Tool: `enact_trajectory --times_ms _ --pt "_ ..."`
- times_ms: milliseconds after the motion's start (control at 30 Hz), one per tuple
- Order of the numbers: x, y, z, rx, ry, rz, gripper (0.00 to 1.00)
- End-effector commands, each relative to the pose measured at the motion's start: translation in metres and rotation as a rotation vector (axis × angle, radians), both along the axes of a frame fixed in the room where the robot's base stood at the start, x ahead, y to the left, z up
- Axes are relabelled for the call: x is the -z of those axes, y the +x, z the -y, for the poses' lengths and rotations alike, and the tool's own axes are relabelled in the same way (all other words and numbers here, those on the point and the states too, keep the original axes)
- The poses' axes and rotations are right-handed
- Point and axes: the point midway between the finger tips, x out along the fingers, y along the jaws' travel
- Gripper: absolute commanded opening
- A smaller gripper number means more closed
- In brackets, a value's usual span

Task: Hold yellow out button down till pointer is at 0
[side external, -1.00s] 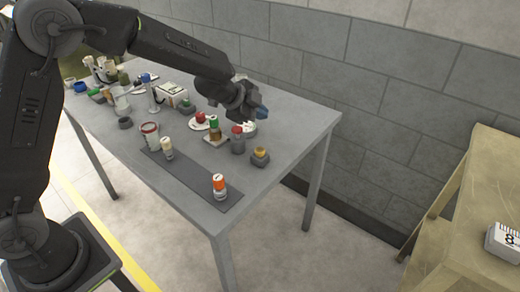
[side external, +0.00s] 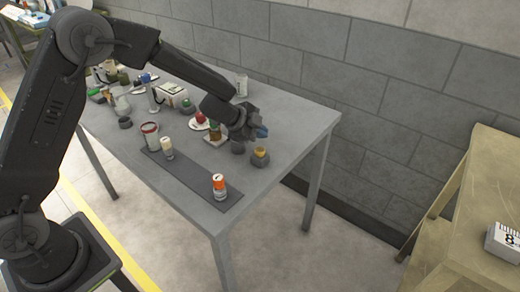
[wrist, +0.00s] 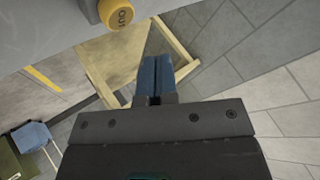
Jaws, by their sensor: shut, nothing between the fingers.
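The yellow button (side external: 260,152) sits on a dark grey base near the right edge of the table. In the wrist view the yellow button (wrist: 116,13) shows the word OUT at the top, left of the fingers. My gripper (side external: 263,132) is just above and beyond the yellow button in the side view, apart from it. Its blue fingers (wrist: 157,60) are shut together and empty. I cannot make out a pointer or its scale in either view.
A grey post (side external: 238,147) stands left of the yellow button, its top hidden by my gripper. A red-topped item (side external: 200,117) and a green-topped item (side external: 215,127) stand farther left. An orange-topped container (side external: 219,182) stands on a dark strip (side external: 195,182). The table front right is clear.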

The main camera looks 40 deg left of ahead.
Motion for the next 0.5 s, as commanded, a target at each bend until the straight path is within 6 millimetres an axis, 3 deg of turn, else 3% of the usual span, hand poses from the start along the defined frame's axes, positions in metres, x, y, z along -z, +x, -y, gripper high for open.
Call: enact_trajectory --times_ms 200,500 --pt "0.021 0.0 0.0 0.001 0.0 -0.002 0.0" --pt "0.027 0.0 0.0 0.0 0.001 0.001 0.0"
